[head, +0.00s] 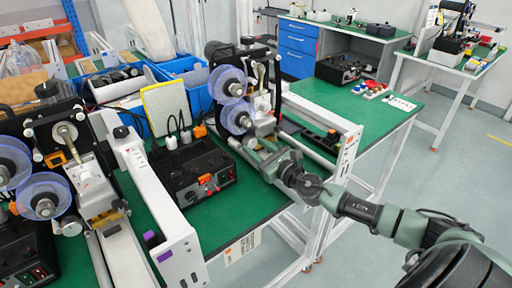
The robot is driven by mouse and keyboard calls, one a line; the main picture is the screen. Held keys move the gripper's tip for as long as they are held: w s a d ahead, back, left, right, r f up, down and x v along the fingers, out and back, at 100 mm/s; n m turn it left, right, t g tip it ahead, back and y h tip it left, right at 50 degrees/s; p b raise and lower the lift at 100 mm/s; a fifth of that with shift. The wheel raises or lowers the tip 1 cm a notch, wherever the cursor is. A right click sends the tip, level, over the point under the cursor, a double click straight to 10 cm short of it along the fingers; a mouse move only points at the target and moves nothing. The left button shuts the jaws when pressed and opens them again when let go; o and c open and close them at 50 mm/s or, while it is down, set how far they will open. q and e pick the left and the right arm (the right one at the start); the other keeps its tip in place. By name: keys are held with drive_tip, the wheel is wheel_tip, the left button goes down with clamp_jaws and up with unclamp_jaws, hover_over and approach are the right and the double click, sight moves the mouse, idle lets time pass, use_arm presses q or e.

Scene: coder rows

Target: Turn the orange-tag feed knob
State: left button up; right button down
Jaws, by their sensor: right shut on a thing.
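The right-hand coder machine (262,92) stands on the green bench, with two clear blue-violet reels (228,82) on its front. A small orange mark (350,140) shows on the end plate of its white rail. My right gripper (260,150) reaches in from the right, below the reels at the lower front of this machine. Its jaws are shut on the feed knob there, which they mostly hide. How far the knob is turned cannot be told. My left gripper is out of view.
A similar coder (67,135) at left has a purple tag (150,238) on its rail. A black control box (192,170) with an orange switch sits between the machines. Blue bins (190,80) are behind. The green bench (372,112) is partly clear at right.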

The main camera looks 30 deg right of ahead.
drive_tip(key=m, duration=0.6)
drive_tip(key=shift+b, duration=0.4)
drive_tip(key=m, duration=0.6)
drive_tip(key=shift+p, duration=0.4)
drive_tip(key=c, duration=0.9)
unclamp_jaws()
